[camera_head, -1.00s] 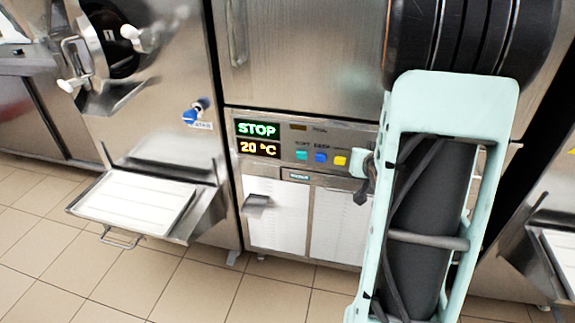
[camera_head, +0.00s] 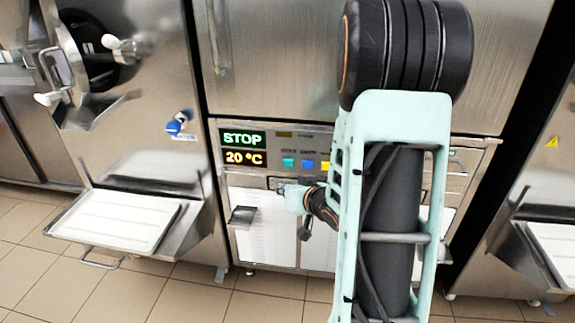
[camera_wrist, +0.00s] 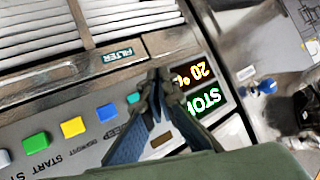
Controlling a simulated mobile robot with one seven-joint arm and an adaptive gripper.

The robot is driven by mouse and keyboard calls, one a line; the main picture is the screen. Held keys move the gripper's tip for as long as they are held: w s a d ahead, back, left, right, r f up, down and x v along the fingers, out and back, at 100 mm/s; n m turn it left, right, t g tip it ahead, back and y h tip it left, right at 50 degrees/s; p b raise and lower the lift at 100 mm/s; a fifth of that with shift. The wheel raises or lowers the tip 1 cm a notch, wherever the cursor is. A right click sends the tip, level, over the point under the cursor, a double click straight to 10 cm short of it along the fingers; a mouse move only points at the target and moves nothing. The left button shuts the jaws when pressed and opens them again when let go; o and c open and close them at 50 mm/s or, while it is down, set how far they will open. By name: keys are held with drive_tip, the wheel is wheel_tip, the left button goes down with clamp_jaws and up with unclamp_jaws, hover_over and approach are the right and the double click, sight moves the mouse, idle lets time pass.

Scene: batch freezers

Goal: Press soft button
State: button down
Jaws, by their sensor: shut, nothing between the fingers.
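The soft button is the teal button (camera_head: 288,162), first in the button row beside the display in the head view. I cannot tell whether the tips touch the panel. In the head view, the end of my arm is just below the teal button; the fingers are hard to make out.
The display (camera_head: 243,147) reads STOP and 20 °C. A blue button (camera_wrist: 106,112), a yellow button (camera_wrist: 73,126) and a green button (camera_wrist: 36,142) continue the row. A handle (camera_head: 242,215) juts from the lower door. A white tray (camera_head: 118,220) stands out at left.

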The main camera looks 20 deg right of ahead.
sight(285, 166)
drive_tip(key=shift+w+d+p, duration=0.3)
drive_tip(key=shift+w+d, duration=0.5)
drive_tip(key=shift+w, duration=0.4)
drive_tip(key=shift+w+d+p, duration=0.25)
drive_tip(key=shift+w+d, duration=0.6)
drive_tip(key=shift+w, duration=0.35)
drive_tip(key=shift+w+d+p, duration=0.3)
drive_tip(key=shift+w+d, duration=0.5)
drive_tip(key=shift+w, duration=0.4)
drive_tip(key=shift+w, duration=0.1)
drive_tip(key=shift+w+d, duration=0.25)
drive_tip(key=shift+w+d+p, duration=0.3)
drive_tip(key=shift+w+p, duration=0.15)
drive_tip(key=shift+p, duration=0.1)
drive_tip(key=shift+s+a, duration=0.55)
drive_tip(key=shift+s, duration=0.25)
drive_tip(key=shift+s+a+b, duration=0.3)
drive_tip(key=shift+s+a, duration=0.4)
drive_tip(key=shift+s, duration=0.35)
drive_tip(key=shift+s+a+b, duration=0.3)
drive_tip(key=shift+s+a, duration=0.4)
drive_tip(key=shift+s, duration=0.3)
